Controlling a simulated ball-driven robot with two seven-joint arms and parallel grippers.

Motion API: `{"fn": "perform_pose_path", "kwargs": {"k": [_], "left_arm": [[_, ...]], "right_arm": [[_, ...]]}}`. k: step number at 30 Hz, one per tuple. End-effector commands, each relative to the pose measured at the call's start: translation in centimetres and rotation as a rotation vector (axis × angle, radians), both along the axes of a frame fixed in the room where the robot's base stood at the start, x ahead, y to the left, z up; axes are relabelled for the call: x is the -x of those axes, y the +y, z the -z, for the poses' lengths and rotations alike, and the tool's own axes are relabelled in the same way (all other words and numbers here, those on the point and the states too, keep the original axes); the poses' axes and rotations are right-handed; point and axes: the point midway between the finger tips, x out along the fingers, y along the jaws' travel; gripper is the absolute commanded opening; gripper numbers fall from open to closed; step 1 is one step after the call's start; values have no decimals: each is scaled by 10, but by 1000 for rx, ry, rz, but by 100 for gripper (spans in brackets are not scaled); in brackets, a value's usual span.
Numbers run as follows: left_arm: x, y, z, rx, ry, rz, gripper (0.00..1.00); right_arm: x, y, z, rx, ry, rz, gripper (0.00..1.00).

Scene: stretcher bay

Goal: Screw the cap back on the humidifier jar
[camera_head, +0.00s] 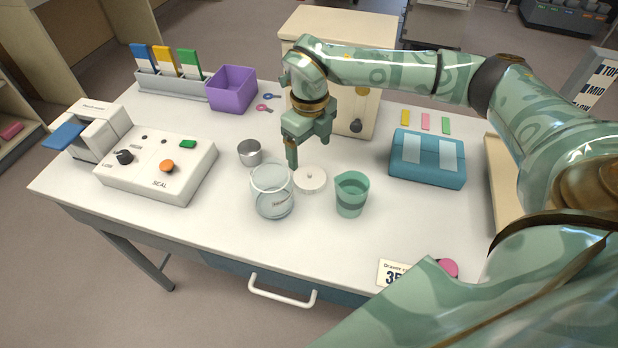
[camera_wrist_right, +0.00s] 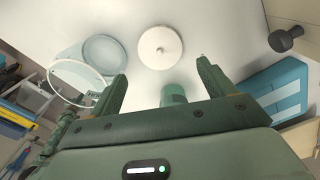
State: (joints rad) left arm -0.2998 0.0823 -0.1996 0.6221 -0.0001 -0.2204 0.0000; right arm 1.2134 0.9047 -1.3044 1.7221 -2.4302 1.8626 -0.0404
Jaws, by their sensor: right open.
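The clear glass humidifier jar (camera_head: 272,194) stands open on the white table in the head view. Its cap, a white disc with a small central knob (camera_head: 310,180), lies on the table just right of the jar, apart from it. My right gripper (camera_head: 293,162) points down above and behind the cap, open and empty. In the right wrist view the cap (camera_wrist_right: 160,47) lies beyond the two spread fingers (camera_wrist_right: 163,80), and neither finger touches it. The jar (camera_wrist_right: 103,50) shows left of the cap there. My left gripper is not in view.
A green beaker (camera_head: 351,196) stands right of the cap, and a metal cup (camera_head: 250,153) behind the jar. A sealer box (camera_head: 158,165) is at left, a purple bin (camera_head: 232,90) at the back, a blue case (camera_head: 427,160) at right. The front table area is mostly clear.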

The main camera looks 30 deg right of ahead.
Motion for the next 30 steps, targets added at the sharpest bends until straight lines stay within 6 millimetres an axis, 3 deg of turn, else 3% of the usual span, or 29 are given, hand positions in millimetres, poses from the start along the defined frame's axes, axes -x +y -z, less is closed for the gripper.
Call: {"fn": "perform_pose_path", "kwargs": {"k": [3,6,20,30], "left_arm": [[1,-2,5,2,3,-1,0],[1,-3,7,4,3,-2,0],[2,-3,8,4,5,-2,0],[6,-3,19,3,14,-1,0]], "right_arm": [[0,0,22,-1,2,1,82],[0,0,30,0,-1,1,82],[0,0,35,0,0,0,82],[0,1,83,-1,2,-1,82]]}}
